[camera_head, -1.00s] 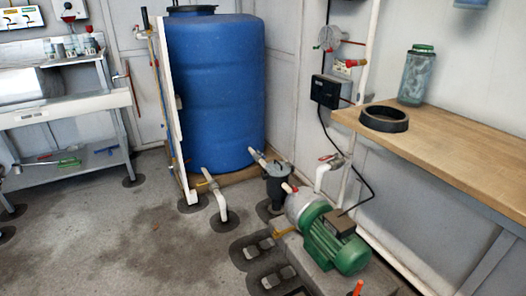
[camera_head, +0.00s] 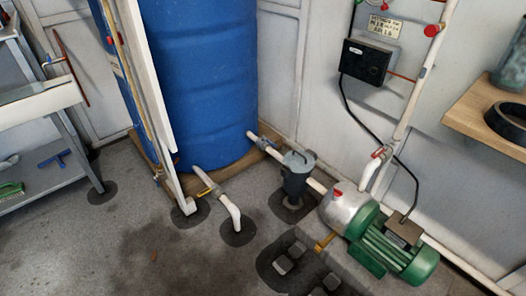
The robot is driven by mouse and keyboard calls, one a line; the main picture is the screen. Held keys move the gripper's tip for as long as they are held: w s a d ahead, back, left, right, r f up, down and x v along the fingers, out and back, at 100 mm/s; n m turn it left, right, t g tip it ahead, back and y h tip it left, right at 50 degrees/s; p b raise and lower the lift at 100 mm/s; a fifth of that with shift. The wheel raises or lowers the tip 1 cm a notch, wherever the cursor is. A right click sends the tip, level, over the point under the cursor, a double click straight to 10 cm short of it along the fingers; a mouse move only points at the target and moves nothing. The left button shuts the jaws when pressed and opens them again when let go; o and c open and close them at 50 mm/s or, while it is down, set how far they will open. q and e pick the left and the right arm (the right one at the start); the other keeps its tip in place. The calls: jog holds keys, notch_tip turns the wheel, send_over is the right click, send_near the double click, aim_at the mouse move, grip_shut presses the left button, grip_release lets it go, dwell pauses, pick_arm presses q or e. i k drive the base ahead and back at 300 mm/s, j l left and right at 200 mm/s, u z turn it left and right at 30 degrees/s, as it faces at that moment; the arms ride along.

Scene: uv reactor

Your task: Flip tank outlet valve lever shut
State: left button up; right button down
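The blue tank (camera_head: 205,80) stands at the back, left of centre. A white outlet pipe (camera_head: 318,186) runs from its lower right side through a dark strainer pot (camera_head: 297,175) to the pump. A small grey valve body (camera_head: 264,143) sits on this pipe close to the tank; its lever is too small to make out clearly. A second short pipe (camera_head: 231,208) leaves the tank's lower front and bends down to the floor, with a yellow lever (camera_head: 208,192) on its valve. Neither of my grippers is in view.
A green pump (camera_head: 385,245) stands at the lower right, with a red-handled valve (camera_head: 379,153) on the pipe above it. A wooden bench (camera_head: 475,115) juts in at the right, a grey shelf unit (camera_head: 45,175) at the left.

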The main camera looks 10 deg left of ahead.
aim_at(268, 140)
jog(key=i+j, duration=0.1)
jog(key=i, duration=0.35)
jog(key=i+j+u, duration=0.1)
jog(key=i, duration=0.35)
